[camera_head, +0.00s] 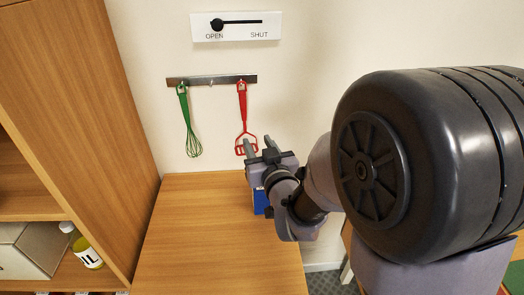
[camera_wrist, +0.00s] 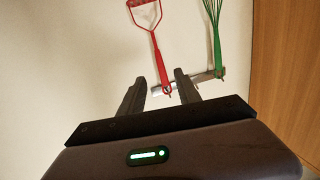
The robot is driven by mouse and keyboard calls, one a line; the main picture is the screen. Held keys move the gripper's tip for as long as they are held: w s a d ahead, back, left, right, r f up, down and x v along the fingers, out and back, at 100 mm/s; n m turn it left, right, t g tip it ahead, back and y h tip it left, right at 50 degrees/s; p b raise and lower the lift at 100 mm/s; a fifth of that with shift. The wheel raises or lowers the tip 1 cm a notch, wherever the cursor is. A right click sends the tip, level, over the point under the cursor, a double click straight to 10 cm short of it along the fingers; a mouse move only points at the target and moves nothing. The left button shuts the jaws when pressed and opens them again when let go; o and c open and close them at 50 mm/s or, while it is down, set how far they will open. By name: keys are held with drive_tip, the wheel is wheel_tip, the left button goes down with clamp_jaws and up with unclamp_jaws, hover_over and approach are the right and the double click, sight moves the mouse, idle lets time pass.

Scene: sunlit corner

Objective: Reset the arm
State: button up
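My gripper (camera_head: 260,146) is in front of the wall, above the right part of the wooden worktop, just below the red masher. My arm reaches in from the right.
A green whisk (camera_head: 187,120) hangs left on the metal rail (camera_head: 225,79). Above is a white OPEN/SHUT panel (camera_head: 236,35) with a black lever. The worktop (camera_head: 205,240) is mostly clear. A blue thing (camera_head: 261,201) is partly hidden behind my gripper. A shelf holds a yellow bottle (camera_head: 87,253).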

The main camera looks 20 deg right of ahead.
drive_tip(key=s+a+f+m+g+b, duration=0.1)
drive_tip(key=s+f+g+b, duration=0.2)
drive_tip(key=s, duration=0.6)
drive_tip(key=s+a+f+m+g+y+b, duration=0.1)
drive_tip(key=s+a+f+m+g+b, duration=0.1)
drive_tip(key=s, duration=0.8)
drive_tip(key=s+a+f+m+g+b, duration=0.1)
drive_tip(key=s+a+f+g+b, duration=0.1)
drive_tip(key=s+g, duration=0.4)
drive_tip(key=s+f+b, duration=0.1)
drive_tip(key=s+f, duration=0.1)
drive_tip(key=s, duration=0.1)
drive_tip(key=shift+s+f+m+y+b, duration=0.2)
drive_tip(key=shift+f+m+y+b, duration=0.1)
drive_tip(key=shift+y+b, duration=0.1)
